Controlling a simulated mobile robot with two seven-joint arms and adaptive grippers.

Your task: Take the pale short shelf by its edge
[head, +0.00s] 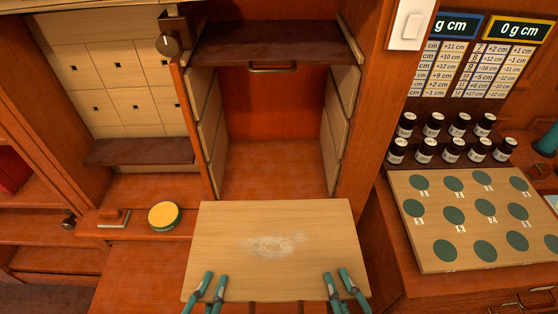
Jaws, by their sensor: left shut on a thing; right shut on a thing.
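The pale short shelf (276,222) is a light wooden board with a whitish smudge near its middle. It lies flat in front of an open cabinet bay in the head view. My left gripper (213,278) is shut on its near edge towards the left. My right gripper (337,276) is shut on the same edge towards the right. The fingers' lower parts run out of the bottom of the picture.
The cabinet bay (273,118) has pale slatted side walls and a dark shelf (275,44) across its top. A yellow round tin (164,215) sits left of the board. At right are several dark jars (452,150) and a pale board with green discs (468,254).

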